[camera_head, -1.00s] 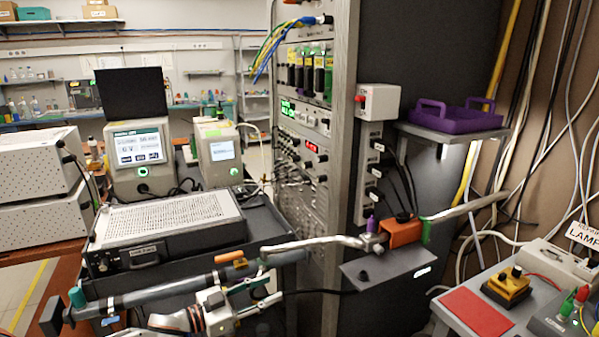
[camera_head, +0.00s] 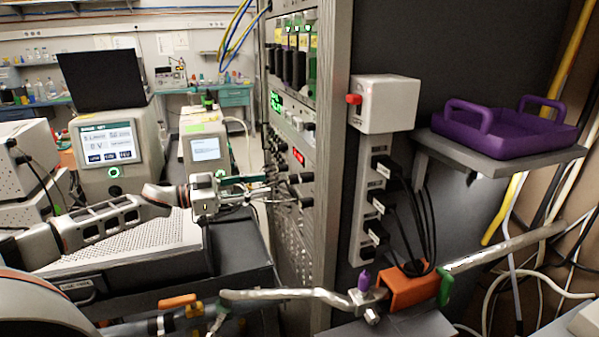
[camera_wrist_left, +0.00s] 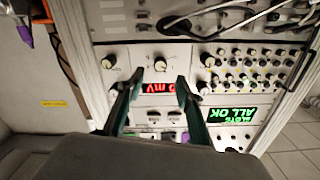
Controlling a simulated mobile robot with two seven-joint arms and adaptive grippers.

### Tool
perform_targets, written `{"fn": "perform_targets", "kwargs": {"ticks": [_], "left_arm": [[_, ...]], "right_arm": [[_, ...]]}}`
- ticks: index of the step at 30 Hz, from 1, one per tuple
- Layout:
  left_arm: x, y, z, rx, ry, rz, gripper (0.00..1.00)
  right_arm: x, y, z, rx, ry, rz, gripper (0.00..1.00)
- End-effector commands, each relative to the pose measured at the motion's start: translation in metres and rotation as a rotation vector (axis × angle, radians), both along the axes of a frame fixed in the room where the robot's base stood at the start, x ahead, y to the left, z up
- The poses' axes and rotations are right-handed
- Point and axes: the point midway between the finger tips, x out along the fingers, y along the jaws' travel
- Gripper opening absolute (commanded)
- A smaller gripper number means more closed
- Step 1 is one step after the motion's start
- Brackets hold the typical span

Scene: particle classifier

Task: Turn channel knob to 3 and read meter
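The rack panel has a red-lit meter (camera_head: 298,157), with dark knobs beside and below it. In the left wrist view the panel is upside down; the meter (camera_wrist_left: 162,87) shows red characters ending in "mV", partly readable. A pale round knob (camera_wrist_left: 160,65) with a dark pointer sits just past the meter, in line with the gap between my fingers. Its channel markings are too small to read. My left gripper (camera_head: 268,187) is open and empty, pointing at the panel; in the wrist view its green fingers (camera_wrist_left: 160,80) are spread. Contact cannot be told. My right gripper is not in view.
A perforated-top box (camera_head: 145,245) lies on the cart below my left arm. Two screen instruments (camera_head: 108,150) stand behind. A purple tray (camera_head: 505,138) sits on a shelf at right. A metal rail (camera_head: 510,246) crosses the front. Cables (camera_wrist_left: 255,15) hang near the panel.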

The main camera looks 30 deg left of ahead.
Motion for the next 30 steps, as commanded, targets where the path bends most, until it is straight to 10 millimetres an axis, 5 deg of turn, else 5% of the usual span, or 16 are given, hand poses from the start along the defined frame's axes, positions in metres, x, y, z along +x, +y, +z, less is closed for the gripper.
{"fn": "perform_targets", "kwargs": {"ticks": [8, 21, 30], "left_arm": [[0.010, -0.009, 0.002, -0.002, -0.004, 0.000, 0.36], [0.053, -0.046, 0.002, -0.001, -0.003, 0.000, 0.36], [0.059, -0.051, 0.000, 0.000, 0.000, 0.000, 0.36]], "right_arm": [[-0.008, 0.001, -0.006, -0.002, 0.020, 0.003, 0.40], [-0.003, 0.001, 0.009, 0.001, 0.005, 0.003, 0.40], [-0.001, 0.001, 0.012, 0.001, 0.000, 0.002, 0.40]]}}
